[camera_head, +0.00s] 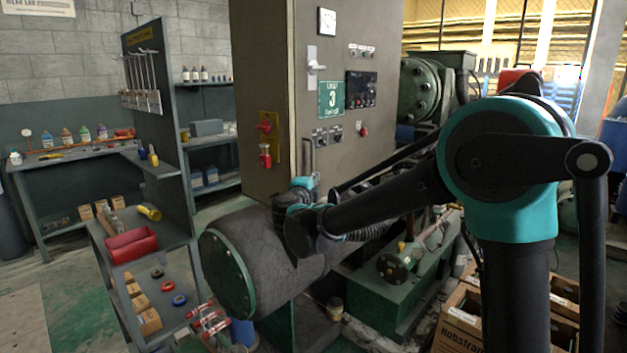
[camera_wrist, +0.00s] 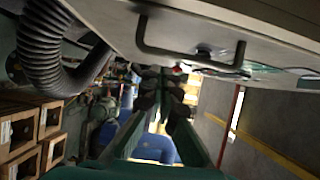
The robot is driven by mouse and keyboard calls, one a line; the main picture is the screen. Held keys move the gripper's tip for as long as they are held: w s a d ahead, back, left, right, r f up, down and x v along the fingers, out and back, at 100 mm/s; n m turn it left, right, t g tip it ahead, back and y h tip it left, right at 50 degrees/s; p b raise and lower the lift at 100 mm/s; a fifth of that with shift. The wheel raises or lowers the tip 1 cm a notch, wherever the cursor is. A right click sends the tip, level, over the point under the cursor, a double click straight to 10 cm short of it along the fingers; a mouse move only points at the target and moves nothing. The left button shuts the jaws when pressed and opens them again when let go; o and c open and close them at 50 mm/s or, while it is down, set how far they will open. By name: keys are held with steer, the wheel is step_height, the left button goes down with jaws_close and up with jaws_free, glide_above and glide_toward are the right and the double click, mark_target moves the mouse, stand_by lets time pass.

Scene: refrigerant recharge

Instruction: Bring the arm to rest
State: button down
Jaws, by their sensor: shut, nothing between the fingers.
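My arm (camera_head: 390,200) reaches left across the picture in the head view, in front of the grey control cabinet (camera_head: 268,80) and over the green machine. Its far end bends beside a large grey cylinder (camera_head: 255,255). My gripper's fingers are not clearly visible there. In the wrist view my gripper (camera_wrist: 168,93) has its green fingers converging to dark tips in the middle. It is shut with nothing held. A dark handle bar (camera_wrist: 185,60) on a pale panel shows just above and behind the fingertips; I cannot tell whether they touch.
A ribbed hose (camera_wrist: 45,50) and cardboard boxes (camera_wrist: 20,135) lie to the left in the wrist view. A shelf cart with a red bin (camera_head: 131,244) stands at the left in the head view. Open boxes (camera_head: 460,320) sit at the lower right. Bare floor shows at the lower left.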

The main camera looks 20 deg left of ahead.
steer(key=s+a, duration=0.4)
steer(key=a, duration=0.2)
steer(key=w+d+r+n+y, duration=0.2)
steer(key=d+n+y, duration=0.2)
steer(key=d+n, duration=0.2)
steer(key=w+d+r+n+y, duration=0.2)
steer(key=d+n+y, duration=0.25)
steer(key=d, duration=0.25)
steer(key=s+d+f+n+g+h, duration=0.2)
steer(key=s+d+f+n+g, duration=0.3)
steer(key=d+f, duration=0.6)
steer(key=s+d+f+n+g+h, duration=0.1)
steer(key=s+d+f+n+g, duration=0.2)
steer(key=s+d+f, duration=0.5)
steer(key=s+d+f+g+h, duration=0.5)
steer(key=s+d+f, duration=1)
steer(key=d, duration=0.4)
steer(key=shift+s+d+f+m+g+h, duration=0.15)
steer(key=shift+s+f+m+g+h, duration=0.05)
steer(key=shift+m+g+h, duration=0.2)
